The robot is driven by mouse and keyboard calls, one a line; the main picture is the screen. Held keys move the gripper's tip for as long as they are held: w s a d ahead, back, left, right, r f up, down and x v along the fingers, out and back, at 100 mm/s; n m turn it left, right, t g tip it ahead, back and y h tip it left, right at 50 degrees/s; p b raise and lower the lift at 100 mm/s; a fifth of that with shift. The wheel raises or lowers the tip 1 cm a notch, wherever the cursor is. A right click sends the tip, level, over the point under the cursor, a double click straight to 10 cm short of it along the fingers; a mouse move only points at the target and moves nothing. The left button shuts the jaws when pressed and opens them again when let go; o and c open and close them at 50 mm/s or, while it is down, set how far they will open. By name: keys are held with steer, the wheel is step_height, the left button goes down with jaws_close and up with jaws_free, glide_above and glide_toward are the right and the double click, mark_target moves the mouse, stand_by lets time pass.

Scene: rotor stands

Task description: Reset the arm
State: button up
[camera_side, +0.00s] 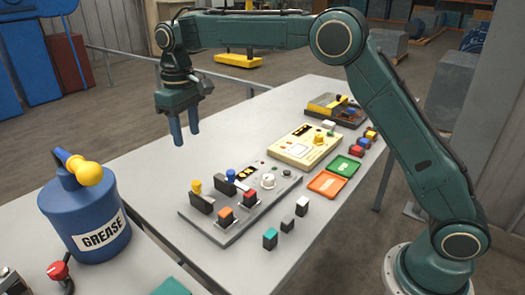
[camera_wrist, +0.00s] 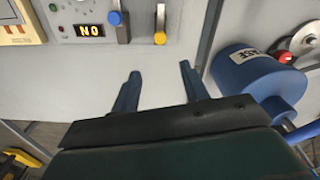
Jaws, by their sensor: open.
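My gripper (camera_side: 186,136) hangs above the far left edge of the light grey table (camera_side: 180,172), with its two blue fingers pointing down. In the wrist view the fingers (camera_wrist: 160,72) are apart, with only bare tabletop between them. It holds nothing and touches nothing. My arm is raised and bent, reaching leftward over the table from its base at the right. The grey panel (camera_side: 209,229) lies on the table below and to the right of the gripper.
The panel bears yellow (camera_side: 195,186) and blue (camera_side: 231,173) topped stands, orange and red pieces, and a lit display (camera_wrist: 89,30). A cream box (camera_side: 290,148), green tray (camera_side: 343,165), orange tray (camera_side: 326,184) and small blocks (camera_side: 270,238) lie rightward. A blue grease can (camera_side: 75,215) stands left.

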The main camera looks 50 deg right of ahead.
steer(key=shift+r, duration=0.3)
steer(key=s+d+r+t, duration=0.1)
steer(key=s+d+r, duration=0.2)
steer(key=s, duration=0.3)
steer(key=s+d+r+m+t, duration=0.1)
steer(key=s+d+r, duration=0.15)
steer(key=s, duration=0.25)
steer(key=s+d+r+t, duration=0.1)
steer(key=s+d+r, duration=0.1)
steer(key=s+r, duration=0.3)
steer(key=s+d+f+m+t, duration=0.1)
steer(key=s+f, duration=0.3)
steer(key=s, duration=0.6)
steer(key=s+d+f+m+t, duration=0.1)
steer(key=s+d+f, duration=0.2)
steer(key=s, duration=0.7)
steer(key=shift+s+d+f+t, duration=0.3)
steer(key=shift+s+f, duration=0.1)
steer(key=shift+f, duration=0.2)
